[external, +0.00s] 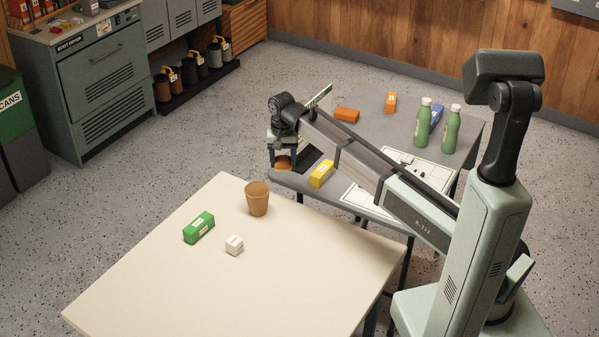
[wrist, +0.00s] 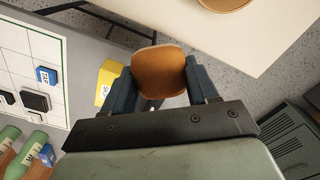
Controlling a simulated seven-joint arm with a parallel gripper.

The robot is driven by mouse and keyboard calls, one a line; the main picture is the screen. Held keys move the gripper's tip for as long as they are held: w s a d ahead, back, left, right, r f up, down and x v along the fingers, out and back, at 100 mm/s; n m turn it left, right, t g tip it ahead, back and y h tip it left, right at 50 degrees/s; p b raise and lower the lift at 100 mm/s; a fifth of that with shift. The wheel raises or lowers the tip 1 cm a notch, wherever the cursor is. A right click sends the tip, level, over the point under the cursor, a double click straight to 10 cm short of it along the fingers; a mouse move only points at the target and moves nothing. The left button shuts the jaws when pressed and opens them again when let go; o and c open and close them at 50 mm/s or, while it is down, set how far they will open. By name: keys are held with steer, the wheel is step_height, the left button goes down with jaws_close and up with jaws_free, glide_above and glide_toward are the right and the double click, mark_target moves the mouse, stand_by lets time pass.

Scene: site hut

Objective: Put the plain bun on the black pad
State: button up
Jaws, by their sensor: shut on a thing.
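The plain bun (wrist: 159,72) is brown and round-topped, and in the wrist view it sits between my two blue-grey fingers. My gripper (wrist: 160,82) is shut on it. In the external view the bun (external: 283,163) shows under my gripper (external: 283,156), at the grey table's near left corner and apart from the cream table. A dark patch (external: 310,160) shows on the grey table just right of my gripper. It may be the black pad, but my gripper partly hides it and I cannot tell.
A yellow box (external: 321,173) stands close right of my gripper. Green bottles (external: 421,123), orange blocks (external: 347,115) and a white gridded sheet (external: 370,203) are on the grey table. The cream table (external: 150,285) holds a brown cup (external: 257,200), a green box (external: 199,228) and a white cube (external: 234,245).

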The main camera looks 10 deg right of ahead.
steer(key=w+d+m, duration=0.3)
steer(key=d+m, duration=0.4)
steer(key=d, duration=3.2)
steer(key=shift+s+d+f, duration=0.1)
steer(key=shift+s+f, duration=0.05)
steer(key=shift+f, duration=4.45)
steer(key=shift+f, duration=0.15)
steer(key=o, duration=1.1)
steer(key=shift+c, duration=0.2)
step_height(320, 180, up, 12)
